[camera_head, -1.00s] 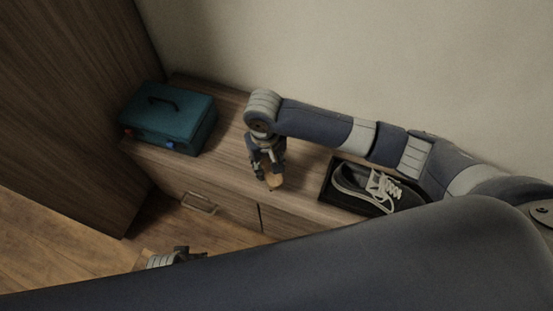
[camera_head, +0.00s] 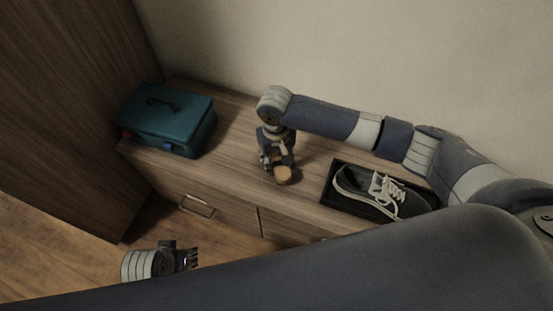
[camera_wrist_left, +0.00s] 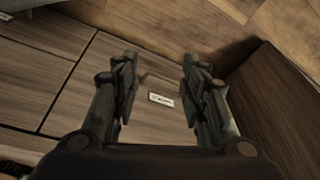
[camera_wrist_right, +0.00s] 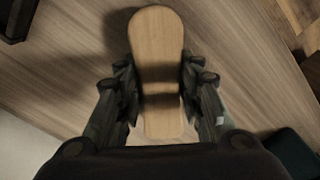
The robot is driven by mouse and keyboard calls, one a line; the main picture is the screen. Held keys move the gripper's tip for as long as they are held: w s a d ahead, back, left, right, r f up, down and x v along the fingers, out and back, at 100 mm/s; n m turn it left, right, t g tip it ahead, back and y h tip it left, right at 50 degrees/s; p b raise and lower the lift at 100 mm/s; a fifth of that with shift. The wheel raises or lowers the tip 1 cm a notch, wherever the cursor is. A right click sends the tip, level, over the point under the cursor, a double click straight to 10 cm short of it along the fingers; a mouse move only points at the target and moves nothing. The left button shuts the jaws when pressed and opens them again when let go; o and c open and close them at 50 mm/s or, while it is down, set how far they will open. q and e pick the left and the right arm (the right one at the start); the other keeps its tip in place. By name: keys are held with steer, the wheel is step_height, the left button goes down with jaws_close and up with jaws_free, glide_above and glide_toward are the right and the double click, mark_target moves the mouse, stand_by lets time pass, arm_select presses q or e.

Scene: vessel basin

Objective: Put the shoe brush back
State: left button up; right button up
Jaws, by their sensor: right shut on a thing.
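The shoe brush (camera_head: 284,175) is a light wooden, rounded piece above the cabinet top, left of the shoe tray. My right gripper (camera_head: 277,166) is shut on it. In the right wrist view the brush (camera_wrist_right: 156,45) lies lengthwise between the fingers (camera_wrist_right: 158,92); its bristles are hidden. My left gripper (camera_head: 190,259) is low in front of the cabinet. In the left wrist view its fingers (camera_wrist_left: 160,85) are apart and empty, facing a drawer front (camera_wrist_left: 65,95) with a small label (camera_wrist_left: 160,98). The drawers look closed.
A teal box (camera_head: 168,120) stands at the cabinet's left end. A sneaker (camera_head: 380,190) sits in a black tray (camera_head: 333,196) on the right. A drawer handle (camera_head: 198,206) juts from the front. The cabinet top (camera_head: 232,130) is clear between box and right gripper.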

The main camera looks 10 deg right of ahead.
mark_target(276, 160)
arm_select(q)
steer(key=shift+f, duration=0.15)
arm_select(e)
steer(key=shift+f, duration=0.1)
steer(key=o, duration=1)
arm_select(q)
steer(key=shift+f, duration=0.1)
arm_select(e)
steer(key=shift+r, duration=0.25)
arm_select(q)
steer(key=s+f+p, duration=0.3)
steer(key=f, duration=0.8)
steer(key=shift+s+a+f+g, duration=0.15)
steer(key=shift+g, duration=0.15)
arm_select(e)
steer(key=shift+a+r, duration=0.1)
steer(key=shift+r, duration=5.75)
steer(key=shift+s, duration=0.1)
